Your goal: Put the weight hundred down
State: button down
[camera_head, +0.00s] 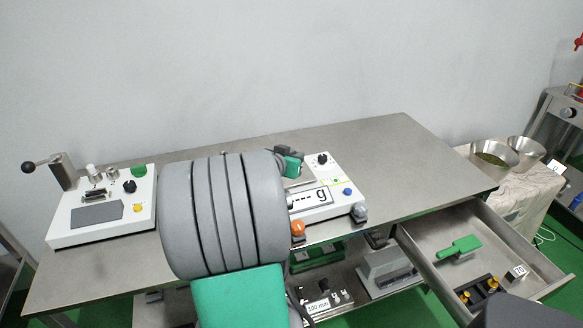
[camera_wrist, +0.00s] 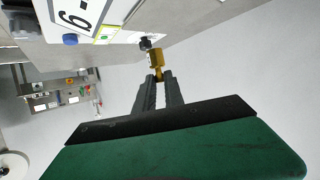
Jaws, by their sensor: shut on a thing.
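A brass weight (camera_wrist: 156,58) sits between my fingertips in the wrist view, and my gripper (camera_wrist: 158,76) is shut on it. Its marking cannot be read. In the head view my arm hides the weight and most of my gripper. The white scale (camera_head: 333,205) stands on the steel table, partly behind my arm, and its display shows dashes and "g". In the wrist view the scale (camera_wrist: 108,22) is at the top left, beside the weight. I cannot tell whether the weight touches anything.
Left of my arm is a white device (camera_head: 140,205) with a lever. An open drawer (camera_head: 445,290) at right holds a green-handled tool (camera_head: 459,248) and a dark block (camera_head: 478,289) with brass pieces. The right part of the table (camera_head: 410,160) is clear. Metal bowls (camera_head: 493,155) stand further right.

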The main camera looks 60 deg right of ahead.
aim_at(292, 181)
jog(key=shift+w+d+f, duration=0.3)
jog(key=shift+w+f, duration=0.05)
jog(key=shift+f, duration=0.15)
jog(key=shift+w+d+f, duration=0.25)
jog(key=shift+w+f, duration=0.1)
jog(key=shift+f, duration=0.15)
jog(key=shift+w+d+f, duration=0.1)
jog(key=shift+d+f, duration=0.05)
jog(key=shift+f, duration=1.55)
jog(key=shift+f, duration=0.25)
jog(key=c, duration=1.4)
grip_release()
jog(key=shift+r, duration=0.1)
jog(key=shift+c, duration=0.2)
